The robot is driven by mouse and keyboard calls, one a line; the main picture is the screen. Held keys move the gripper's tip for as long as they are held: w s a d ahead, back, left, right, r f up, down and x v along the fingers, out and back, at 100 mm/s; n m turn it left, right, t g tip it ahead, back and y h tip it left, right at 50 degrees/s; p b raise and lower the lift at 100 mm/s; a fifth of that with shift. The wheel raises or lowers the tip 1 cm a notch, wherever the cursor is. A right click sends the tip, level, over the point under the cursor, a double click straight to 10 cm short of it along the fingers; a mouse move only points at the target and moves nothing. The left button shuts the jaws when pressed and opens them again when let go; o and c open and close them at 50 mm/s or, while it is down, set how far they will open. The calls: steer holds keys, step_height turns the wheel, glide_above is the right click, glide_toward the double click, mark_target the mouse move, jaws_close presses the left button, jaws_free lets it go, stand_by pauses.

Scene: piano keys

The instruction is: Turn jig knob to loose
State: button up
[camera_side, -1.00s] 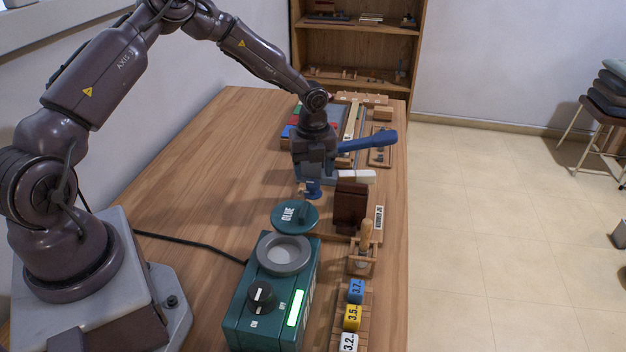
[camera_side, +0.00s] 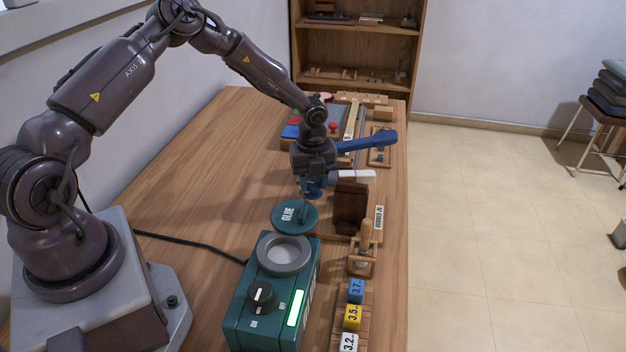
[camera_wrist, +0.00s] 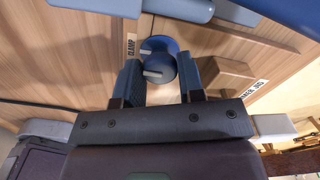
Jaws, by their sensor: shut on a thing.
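The jig knob (camera_wrist: 158,68) is blue and round with a white pointer line, which points left in the wrist view. A "CLAMP" label (camera_wrist: 131,46) lies just left of it. My gripper (camera_wrist: 160,85) is shut on the knob, with one finger on each side. In the side view my gripper (camera_side: 312,188) is low over the table, behind the green glue lid. The knob is mostly hidden there by the fingers, and no loose marking is readable.
A dark brown block (camera_side: 350,207) stands just right of the gripper. The glue pot box (camera_side: 270,300), numbered cubes (camera_side: 353,317) and brush are nearer. The table's left side is clear.

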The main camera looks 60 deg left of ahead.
mark_target(313, 183)
steer(key=n, duration=0.4)
steer(key=shift+n, duration=0.4)
steer(key=n, duration=0.4)
steer(key=shift+n, duration=0.3)
steer(key=n, duration=0.4)
steer(key=shift+r, duration=0.1)
steer(key=shift+n, duration=2.1)
steer(key=o, duration=0.9)
step_height(313, 183, up, 13)
steer(key=shift+f, duration=0.1)
